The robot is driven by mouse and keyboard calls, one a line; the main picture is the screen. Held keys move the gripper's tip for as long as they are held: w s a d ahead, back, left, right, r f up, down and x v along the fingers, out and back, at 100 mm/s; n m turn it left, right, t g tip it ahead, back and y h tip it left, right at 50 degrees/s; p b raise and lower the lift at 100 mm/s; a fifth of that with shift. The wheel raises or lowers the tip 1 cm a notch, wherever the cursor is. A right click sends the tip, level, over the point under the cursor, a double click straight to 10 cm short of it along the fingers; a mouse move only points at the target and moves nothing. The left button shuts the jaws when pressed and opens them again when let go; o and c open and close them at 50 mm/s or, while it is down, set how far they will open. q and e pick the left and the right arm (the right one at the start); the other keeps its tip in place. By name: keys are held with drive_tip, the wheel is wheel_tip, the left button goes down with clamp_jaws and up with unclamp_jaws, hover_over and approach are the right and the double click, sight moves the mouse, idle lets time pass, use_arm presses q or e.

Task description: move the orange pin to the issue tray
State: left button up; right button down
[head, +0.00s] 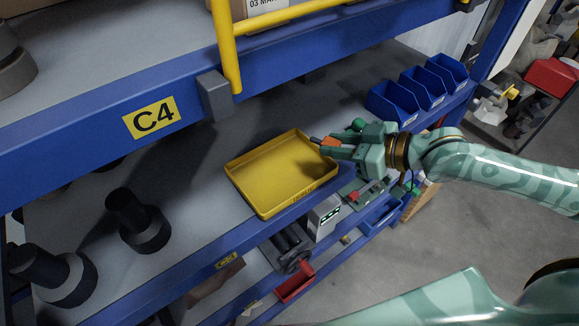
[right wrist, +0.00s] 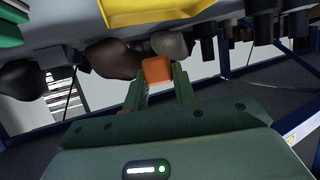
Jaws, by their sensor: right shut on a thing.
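The orange pin (head: 330,141) is held at the tips of my right gripper (head: 340,145), by the right rim of the yellow tray in the head view. The right wrist view shows the pin's orange end (right wrist: 157,70) between the two fingers of the gripper (right wrist: 160,84), which is shut on it. The yellow tray (head: 240,183) lies empty on the grey shelf; I take it for the issue tray. Part of it also shows in the right wrist view (right wrist: 150,12). Whether the pin is over the rim or just beside it I cannot tell. My left gripper is not in view.
Several blue bins (head: 397,101) stand right of the tray. A blue upper beam with a C4 label (head: 154,118) and a yellow rail (head: 227,50) run above the shelf. Black stepped parts (head: 142,225) stand at left.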

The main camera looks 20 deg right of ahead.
drive_tip(key=s+a+x, duration=0.1)
drive_tip(key=x, duration=0.5)
hover_over(291, 177)
drive_tip(key=f, duration=0.4)
drive_tip(key=shift+s+d+f, duration=0.1)
drive_tip(key=shift+s+d, duration=0.1)
drive_tip(key=shift+d, duration=0.15)
drive_tip(key=f, duration=0.4)
drive_tip(key=shift+w+a+f, duration=0.1)
drive_tip(key=shift+w+a, duration=0.15)
drive_tip(key=shift+a, duration=0.1)
drive_tip(key=c, duration=1.1)
unclamp_jaws()
drive_tip(key=shift+f, duration=0.1)
drive_tip(key=shift+c, duration=0.2)
